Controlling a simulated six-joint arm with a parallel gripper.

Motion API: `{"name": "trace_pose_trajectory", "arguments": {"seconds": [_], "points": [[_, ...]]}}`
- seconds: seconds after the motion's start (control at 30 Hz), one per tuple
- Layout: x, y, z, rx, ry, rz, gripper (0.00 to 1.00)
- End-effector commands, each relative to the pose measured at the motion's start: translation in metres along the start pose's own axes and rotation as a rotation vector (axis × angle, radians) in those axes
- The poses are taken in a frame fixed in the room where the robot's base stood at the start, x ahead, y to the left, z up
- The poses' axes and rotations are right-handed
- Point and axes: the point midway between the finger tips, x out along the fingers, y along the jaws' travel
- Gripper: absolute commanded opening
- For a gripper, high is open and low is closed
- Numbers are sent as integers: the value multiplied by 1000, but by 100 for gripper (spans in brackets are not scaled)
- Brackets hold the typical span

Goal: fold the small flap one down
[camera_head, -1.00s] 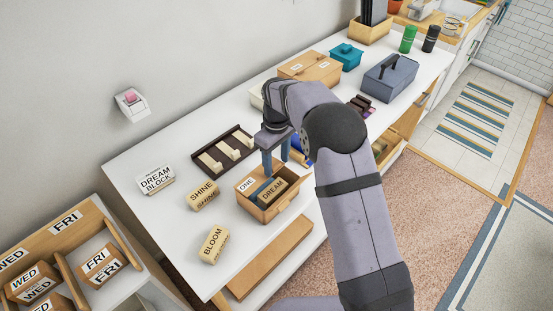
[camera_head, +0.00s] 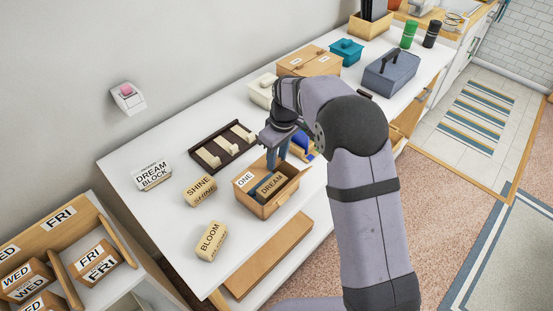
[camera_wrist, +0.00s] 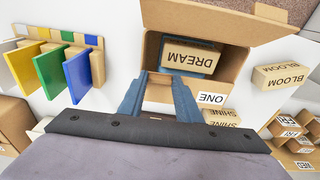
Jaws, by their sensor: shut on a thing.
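The open cardboard box (camera_head: 262,206) stands on the white counter with a DREAM block (camera_head: 270,186) inside; the block also shows in the wrist view (camera_wrist: 187,56). A ONE label (camera_head: 243,180) is on the panel at the box's back left; it also shows in the wrist view (camera_wrist: 212,98). My gripper (camera_head: 278,162) is at the back edge of the box, to the right of the label. In the wrist view its fingers (camera_wrist: 160,80) reach to the box's near edge and are shut on the small flap one (camera_wrist: 158,94). The fingers partly hide the flap.
SHINE (camera_head: 200,190) and BLOOM (camera_head: 212,240) blocks stand left of the box. A dark rack (camera_head: 222,147) is behind it; blue, green and yellow panels (camera_wrist: 78,75) stand at the left in the wrist view. The counter's front edge is close to the box.

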Motion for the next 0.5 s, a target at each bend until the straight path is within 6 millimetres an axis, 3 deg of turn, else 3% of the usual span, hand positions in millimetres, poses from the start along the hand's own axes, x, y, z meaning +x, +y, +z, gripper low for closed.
{"name": "trace_pose_trajectory", "arguments": {"seconds": [0.03,0.07,0.13,0.5], "points": [[-1,0,0,-1,-1,0,8],[-1,0,0,-1,-1,0,35],[-1,0,0,-1,-1,0,50],[-3,0,0,-1,-1,0,50]]}}
